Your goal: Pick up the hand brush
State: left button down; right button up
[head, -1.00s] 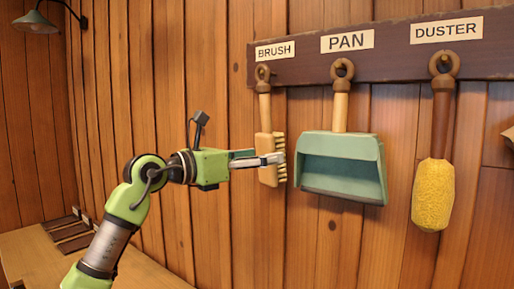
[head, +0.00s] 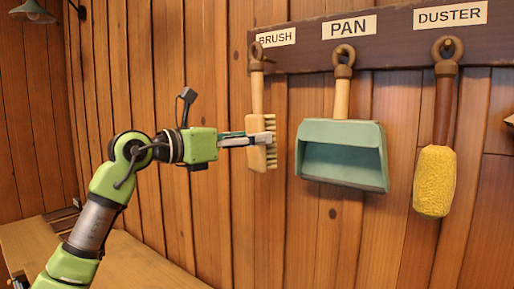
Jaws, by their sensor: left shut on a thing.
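The hand brush (head: 258,165) has a pale wooden handle and back with light bristles on its right side. It is upright in front of the plank wall, under the BRUSH label (head: 276,37). My left gripper (head: 262,138) comes in from the left and is shut on the wooden body of the brush. The top of the brush overlaps the left edge of the label. A peg (head: 268,64) shows just right of the handle; the brush looks off it, though the exact gap is hard to tell. My right gripper is out of view.
A dark rack board (head: 395,50) carries the PAN and DUSTER labels. A green dustpan (head: 342,150) hangs close to the right of the brush, and a yellow duster (head: 434,180) hangs further right. A wooden bench (head: 140,265) stands lower left. A lamp (head: 32,12) is upper left.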

pick_arm(q)
jog(key=s+a+r+b, duration=0.2)
jog(key=s+a+r, duration=0.4)
jog(key=a, duration=0.3)
jog(key=shift+s+r+b, duration=0.2)
jog(key=shift+s+b, duration=0.15)
jog(key=shift+s, duration=0.55)
jog(key=shift+a, duration=0.1)
